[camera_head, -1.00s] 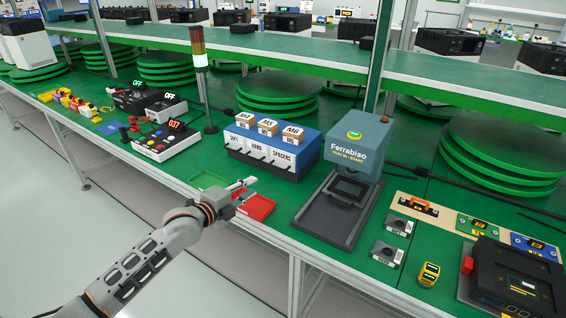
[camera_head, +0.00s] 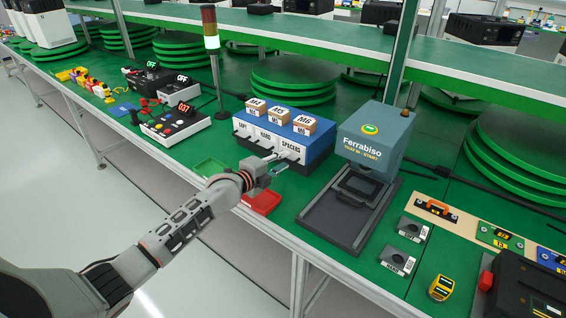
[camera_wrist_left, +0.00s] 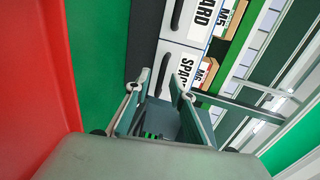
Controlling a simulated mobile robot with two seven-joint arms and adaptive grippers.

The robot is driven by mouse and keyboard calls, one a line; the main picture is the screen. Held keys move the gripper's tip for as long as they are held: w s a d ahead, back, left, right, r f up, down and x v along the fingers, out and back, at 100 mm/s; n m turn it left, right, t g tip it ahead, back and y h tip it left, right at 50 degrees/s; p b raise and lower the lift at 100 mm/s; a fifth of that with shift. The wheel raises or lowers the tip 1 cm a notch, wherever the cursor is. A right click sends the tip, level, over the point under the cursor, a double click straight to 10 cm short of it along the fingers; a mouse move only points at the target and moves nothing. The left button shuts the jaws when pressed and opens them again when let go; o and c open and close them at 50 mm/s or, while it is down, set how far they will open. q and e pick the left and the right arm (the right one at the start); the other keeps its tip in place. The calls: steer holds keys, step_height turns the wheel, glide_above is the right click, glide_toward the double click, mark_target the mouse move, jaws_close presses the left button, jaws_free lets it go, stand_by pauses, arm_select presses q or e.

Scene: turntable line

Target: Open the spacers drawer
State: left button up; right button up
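The blue drawer unit (camera_head: 316,140) has white drawer fronts labelled soft, hard and spacers. The spacers drawer (camera_head: 291,149) is at the right end and looks shut. My left gripper (camera_head: 277,164) is in front of the lower part of the spacers drawer. In the left wrist view my left gripper (camera_wrist_left: 158,90) has its two fingers apart with nothing between them. The spacers drawer (camera_wrist_left: 179,62) and its dark handle (camera_wrist_left: 163,75) lie just beyond the fingertips. I cannot tell whether they touch. My right gripper is not in view.
A red tray (camera_head: 262,203) lies below my left gripper, with a green tray (camera_head: 211,168) to its left. The Ferrabiso press (camera_head: 367,140) stands right of the drawer unit. A signal tower (camera_head: 214,60) rises behind on the left.

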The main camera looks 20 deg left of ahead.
arm_select(q)
steer(key=shift+w+d, duration=0.1)
steer(key=shift+w, duration=0.15)
